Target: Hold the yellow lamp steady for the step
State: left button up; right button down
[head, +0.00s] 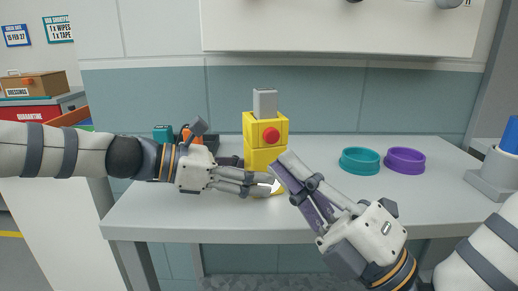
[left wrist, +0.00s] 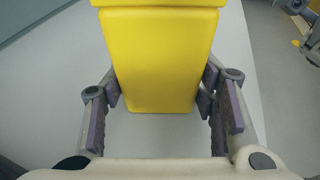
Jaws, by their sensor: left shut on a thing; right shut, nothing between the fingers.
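The yellow lamp (head: 265,160) stands upright on the grey bench, with a red round button (head: 270,134) on its front and a grey block (head: 264,102) on top. My left gripper (head: 268,184) comes in from the left, low down, and is shut on the lamp. In the left wrist view the yellow body (left wrist: 160,60) sits between the purple-padded fingers of my left gripper (left wrist: 162,105). My right gripper (head: 282,168) is shut and empty, its tips in front of the lamp's lower right side. I cannot tell whether they touch it. The fingers hide part of the lamp's base.
A teal ring-shaped dish (head: 360,161) and a purple one (head: 405,160) stand on the bench to the right. A grey stand with a blue top (head: 509,135) is at the right edge. Teal and orange items (head: 163,134) lie behind my left arm. A white cabinet (head: 340,30) hangs above.

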pick_arm(q)
jog(key=shift+f, duration=0.2)
jog(key=o, duration=0.9)
jog(key=shift+r, duration=0.1)
jog(key=shift+a+r, duration=0.1)
